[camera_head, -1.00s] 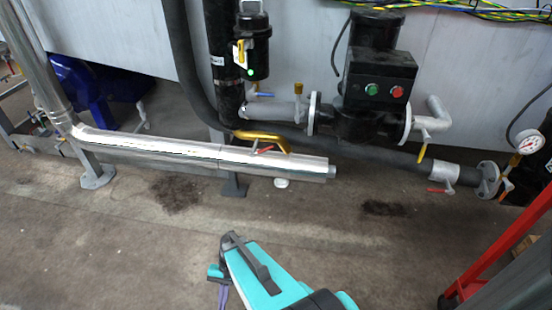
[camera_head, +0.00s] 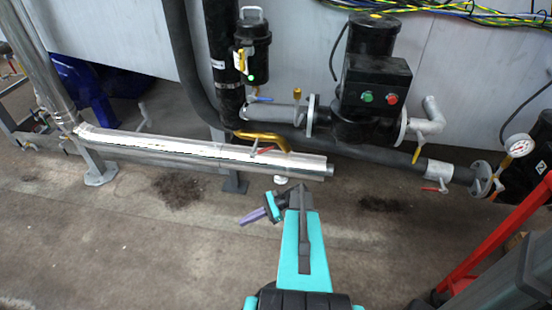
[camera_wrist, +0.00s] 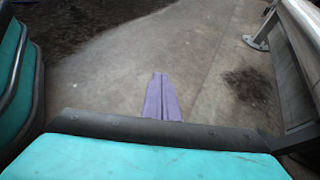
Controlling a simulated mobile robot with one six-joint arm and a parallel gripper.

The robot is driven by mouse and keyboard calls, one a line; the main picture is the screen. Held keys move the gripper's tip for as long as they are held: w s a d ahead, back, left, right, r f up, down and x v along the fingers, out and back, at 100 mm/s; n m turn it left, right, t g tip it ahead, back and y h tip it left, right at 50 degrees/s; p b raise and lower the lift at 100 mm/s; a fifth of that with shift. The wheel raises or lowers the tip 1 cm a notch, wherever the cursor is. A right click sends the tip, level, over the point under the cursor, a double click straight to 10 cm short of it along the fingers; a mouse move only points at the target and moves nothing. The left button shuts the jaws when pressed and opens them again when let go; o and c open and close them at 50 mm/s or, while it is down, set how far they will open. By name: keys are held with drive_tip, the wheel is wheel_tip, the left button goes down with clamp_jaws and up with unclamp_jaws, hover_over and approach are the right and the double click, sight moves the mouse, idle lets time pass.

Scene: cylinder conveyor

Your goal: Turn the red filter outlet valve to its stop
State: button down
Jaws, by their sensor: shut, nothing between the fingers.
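Two red valve handles show in the head view, and I cannot tell which is the filter outlet valve. One red handle (camera_head: 264,150) is beside a yellow bent pipe (camera_head: 262,136) above the silver pipe. The other red handle (camera_head: 434,189) is on a grey valve at the right pipe. The black filter canister (camera_head: 254,45) hangs above, on the dark vertical pipe. My gripper (camera_head: 252,216) is in front of the silver pipe, over the floor, apart from both handles. Its purple fingers (camera_wrist: 162,97) are shut together and empty in the wrist view, which shows no valve.
The long silver pipe (camera_head: 190,150) runs across the left. A black pump (camera_head: 372,85) with green and red buttons stands behind. A gauge (camera_head: 519,145) and a red frame (camera_head: 490,240) are at the right. Open floor lies in front of the pipes.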

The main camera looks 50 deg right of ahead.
drive_tip(key=s+d+r+m+t+p, duration=0.1)
drive_tip(key=s+d+r+m+t, duration=0.1)
drive_tip(key=d+r, duration=0.3)
drive_tip(key=s+d+r+m+t+h+p, duration=0.1)
drive_tip(key=s+d+r+m+t, duration=0.2)
drive_tip(key=d, duration=0.9)
drive_tip(key=s+d+r+m+t+h+p, duration=0.1)
drive_tip(key=s+d+r+m+t, duration=0.2)
drive_tip(key=d+r, duration=0.3)
drive_tip(key=d, duration=0.2)
drive_tip(key=shift+s+d+r, duration=0.2)
drive_tip(key=shift+d+r, duration=0.15)
drive_tip(key=shift+r, duration=0.05)
drive_tip(key=shift+w+a, duration=0.1)
drive_tip(key=shift+w, duration=0.05)
drive_tip(key=b, duration=0.3)
approach(262, 151)
drive_tip(key=shift+w+a+f, duration=0.3)
drive_tip(key=shift+w+f, duration=0.25)
drive_tip(key=shift+f, duration=0.15)
drive_tip(key=shift+w+a+f, duration=0.3)
drive_tip(key=shift+w+f, duration=0.25)
drive_tip(key=shift+f, duration=0.1)
drive_tip(key=shift+w+a+f, duration=0.3)
drive_tip(key=shift+w+f, duration=0.25)
drive_tip(key=shift+f, duration=0.15)
drive_tip(key=shift+r+p, duration=0.2)
drive_tip(key=shift+p, duration=0.25)
